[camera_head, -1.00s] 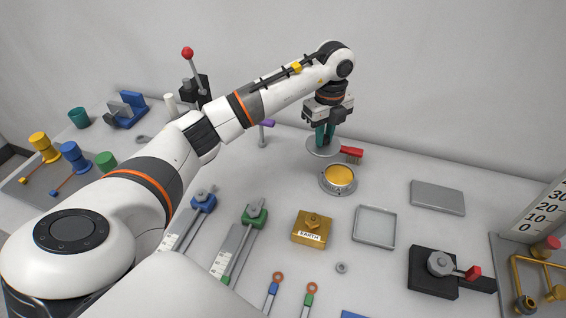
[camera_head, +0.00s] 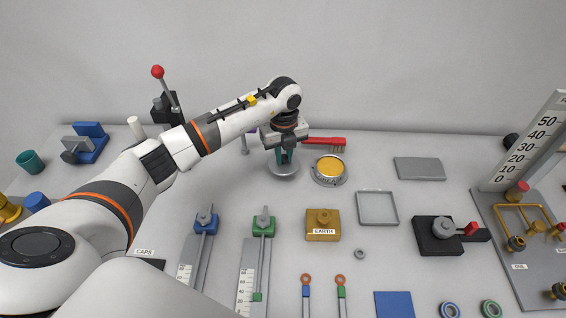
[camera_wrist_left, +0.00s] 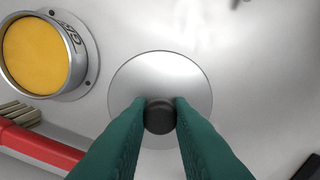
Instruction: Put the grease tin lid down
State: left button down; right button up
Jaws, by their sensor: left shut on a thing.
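The grease tin (camera_head: 329,170) stands open on the bench, with yellow grease inside. It also shows at the upper left of the left wrist view (camera_wrist_left: 38,55). The grease tin lid (camera_head: 283,170) is a flat silver disc with a dark knob, left of the tin and apart from it. My left gripper (camera_head: 284,157) points down with its green fingers shut on the knob. The wrist view shows the fingertips (camera_wrist_left: 160,108) either side of the knob, over the lid (camera_wrist_left: 160,70). The lid looks level and at or close to the bench top; I cannot tell whether it touches. My right gripper is not in view.
A red-handled brush (camera_head: 325,141) lies just behind the tin and right of the lid. The brass EARTH block (camera_head: 323,226) and an empty grey tray (camera_head: 377,208) are nearer the front. The bench just in front of the lid is clear.

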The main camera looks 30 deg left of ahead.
aim_at(283, 165)
pick_arm(q)
notch_tip(283, 165, down, 4)
jog(key=shift+r+p, duration=0.1)
jog(key=shift+p, duration=0.25)
jog(key=shift+f, duration=0.25)
jog(key=c, duration=1.3)
grip_release()
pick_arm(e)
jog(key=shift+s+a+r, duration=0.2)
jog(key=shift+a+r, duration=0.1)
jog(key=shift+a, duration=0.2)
